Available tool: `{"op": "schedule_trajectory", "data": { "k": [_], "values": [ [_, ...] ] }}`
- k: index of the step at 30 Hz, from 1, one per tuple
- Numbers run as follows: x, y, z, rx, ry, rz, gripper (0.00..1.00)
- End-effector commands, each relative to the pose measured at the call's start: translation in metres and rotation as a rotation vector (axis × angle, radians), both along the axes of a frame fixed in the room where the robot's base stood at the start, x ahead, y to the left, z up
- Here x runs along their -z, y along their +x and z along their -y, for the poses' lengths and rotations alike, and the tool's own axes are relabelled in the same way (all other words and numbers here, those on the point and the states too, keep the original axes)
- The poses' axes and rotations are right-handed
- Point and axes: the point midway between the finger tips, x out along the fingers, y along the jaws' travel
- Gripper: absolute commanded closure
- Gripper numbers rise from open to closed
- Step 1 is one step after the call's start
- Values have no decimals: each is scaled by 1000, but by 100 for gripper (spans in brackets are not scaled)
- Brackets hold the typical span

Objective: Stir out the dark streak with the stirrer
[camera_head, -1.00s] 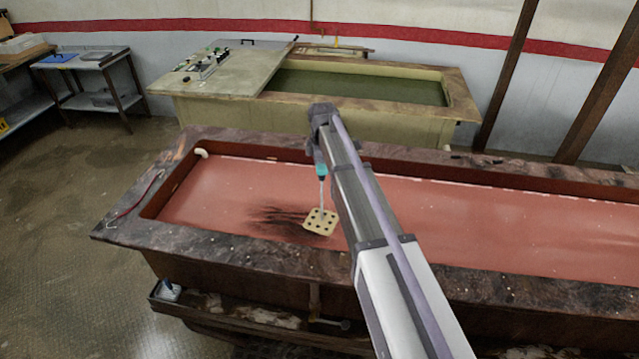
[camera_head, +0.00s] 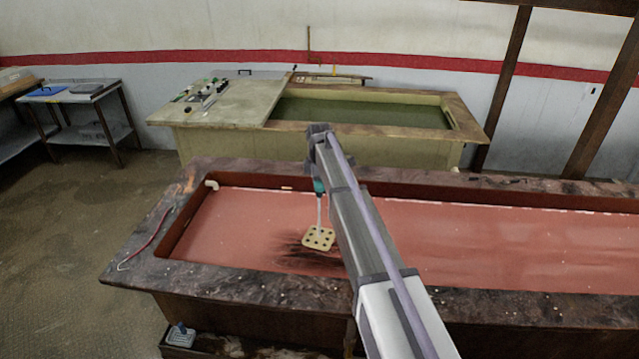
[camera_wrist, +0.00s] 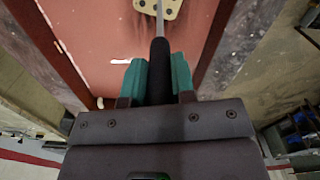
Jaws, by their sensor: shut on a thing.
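The stirrer (camera_head: 318,238) has a pale square paddle with several dark holes on a thin shaft. In the wrist view its black handle (camera_wrist: 160,70) is clamped between the teal fingers of my gripper (camera_wrist: 157,82); the paddle shows at the top edge (camera_wrist: 158,8). In the head view my gripper (camera_head: 319,186) is over the vat, with the stirrer hanging down from it. The dark streak (camera_head: 300,256) lies in the red liquid around and left of the paddle. Whether the paddle touches the surface or dips in, I cannot tell.
The long vat (camera_head: 200,290) has a wide mottled rim and holds red liquid (camera_head: 480,250), clear to the right of my arm. A white pipe end (camera_head: 211,184) sits at its far left corner. A second vat (camera_head: 460,118) with green liquid stands behind.

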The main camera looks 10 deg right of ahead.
Motion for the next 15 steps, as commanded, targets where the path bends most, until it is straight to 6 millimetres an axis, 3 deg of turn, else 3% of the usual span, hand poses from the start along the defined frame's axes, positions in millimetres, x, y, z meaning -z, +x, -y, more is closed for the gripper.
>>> {"op": "schedule_trajectory", "data": {
  "k": [1,15],
  "values": [
    [20,0,0,0,0,0,100],
    [105,0,0,0,0,0,100]
  ]
}}
